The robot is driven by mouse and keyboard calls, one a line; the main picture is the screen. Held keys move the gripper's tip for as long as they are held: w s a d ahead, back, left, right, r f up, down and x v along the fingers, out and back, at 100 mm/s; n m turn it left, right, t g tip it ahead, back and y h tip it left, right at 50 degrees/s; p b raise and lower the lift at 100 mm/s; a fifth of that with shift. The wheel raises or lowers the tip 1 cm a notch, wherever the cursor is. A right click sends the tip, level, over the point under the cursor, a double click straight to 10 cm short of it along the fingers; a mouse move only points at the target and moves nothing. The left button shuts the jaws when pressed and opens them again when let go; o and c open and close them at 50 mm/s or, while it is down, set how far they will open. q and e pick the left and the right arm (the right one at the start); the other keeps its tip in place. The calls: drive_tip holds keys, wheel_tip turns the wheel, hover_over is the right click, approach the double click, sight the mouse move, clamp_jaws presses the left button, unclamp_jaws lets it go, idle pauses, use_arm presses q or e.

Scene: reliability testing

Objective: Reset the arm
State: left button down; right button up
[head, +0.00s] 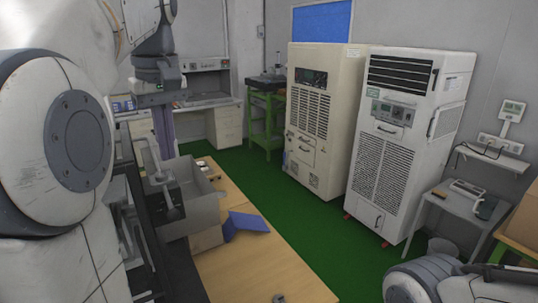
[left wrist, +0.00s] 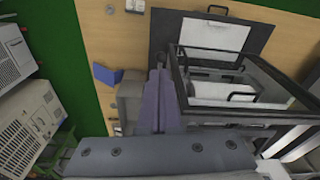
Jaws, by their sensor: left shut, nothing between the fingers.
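My left arm comes in from the left in the head view. Its left gripper (head: 168,152) points down with its purple-grey fingers together and nothing between them. In the left wrist view the same gripper (left wrist: 158,74) is shut and empty, above the grey box and beside a dark-framed case. The fingertips are in front of the grey box (head: 203,205) in the head view; whether they touch anything cannot be told. My right gripper is not in view; only a white and grey part of my body shows at the bottom right.
A wooden table (head: 252,262) carries the grey box, a blue item (head: 247,222) and small parts. The dark-framed case (left wrist: 240,62) stands close to the fingers. Two tall cabinets (head: 318,120) (head: 400,150) stand on the green floor (head: 300,225), which is clear beside the table.

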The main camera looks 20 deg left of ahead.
use_arm(q)
drive_tip(key=s+d+f+m+h+b, duration=0.1)
drive_tip(key=d+f+m, duration=0.4)
drive_tip(key=d+f, duration=0.4)
drive_tip(key=d+f+m, duration=0.6)
drive_tip(key=d, duration=0.5)
drive_tip(key=s+d+f+m+h, duration=0.1)
drive_tip(key=s+d+f+m, duration=0.7)
drive_tip(key=s+f, duration=0.4)
drive_tip(key=shift+s+f+g+b, duration=0.3)
drive_tip(key=shift+s+f, duration=0.05)
drive_tip(key=shift+s, duration=0.45)
